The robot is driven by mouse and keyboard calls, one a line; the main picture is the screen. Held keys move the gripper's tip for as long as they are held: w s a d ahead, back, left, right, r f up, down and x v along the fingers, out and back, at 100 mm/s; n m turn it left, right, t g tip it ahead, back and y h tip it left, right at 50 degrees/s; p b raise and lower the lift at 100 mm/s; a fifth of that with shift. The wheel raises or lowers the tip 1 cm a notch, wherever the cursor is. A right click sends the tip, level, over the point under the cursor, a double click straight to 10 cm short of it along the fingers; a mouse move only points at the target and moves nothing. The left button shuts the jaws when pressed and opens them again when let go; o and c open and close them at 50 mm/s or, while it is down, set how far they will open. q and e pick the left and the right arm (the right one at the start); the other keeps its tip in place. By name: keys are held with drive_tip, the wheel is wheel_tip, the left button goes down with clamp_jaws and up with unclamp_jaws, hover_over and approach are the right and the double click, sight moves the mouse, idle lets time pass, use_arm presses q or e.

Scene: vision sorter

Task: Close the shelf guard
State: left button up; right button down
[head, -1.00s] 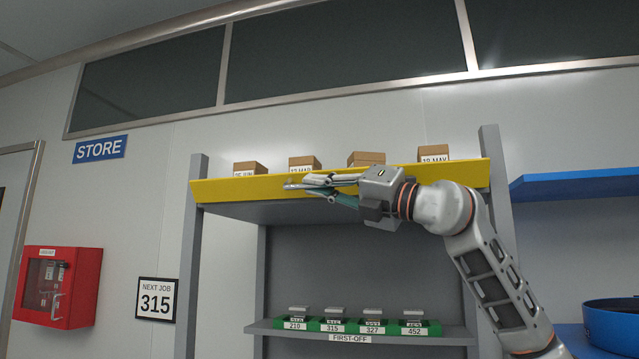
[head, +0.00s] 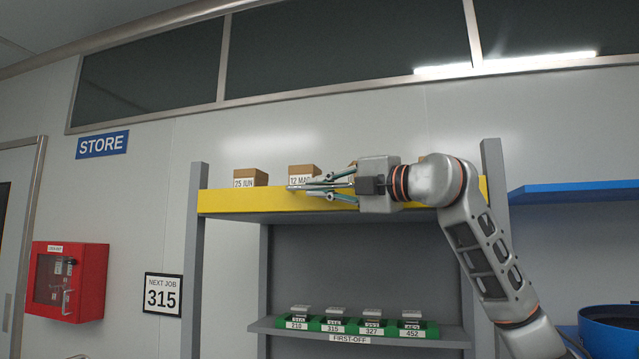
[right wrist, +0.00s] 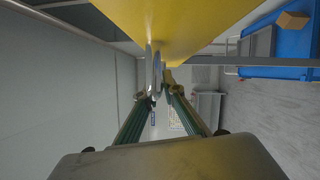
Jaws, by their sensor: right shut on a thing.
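The yellow shelf guard (head: 248,201) runs across the front of the upper shelf, between the two grey posts. It also fills the top of the right wrist view (right wrist: 185,22). My right gripper (head: 325,188) is level in front of the guard. Its fingers are shut on a slim metal handle (right wrist: 155,72) on the guard's face; the arm comes in from the right and hides the guard's right part. The hinge and any latch cannot be made out. My left gripper is not in view.
Small dated cartons (head: 250,177) stand on the shelf behind the guard, some hidden by my arm. Below, green trays (head: 374,330) stand on a lower shelf. A blue shelf (head: 575,192) and a blue tub (head: 610,330) are at the right.

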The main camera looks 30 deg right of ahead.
idle(0.4)
drive_tip(key=c, duration=2.2)
unclamp_jaws()
drive_tip(key=shift+o, duration=0.2)
drive_tip(key=v, duration=1.2)
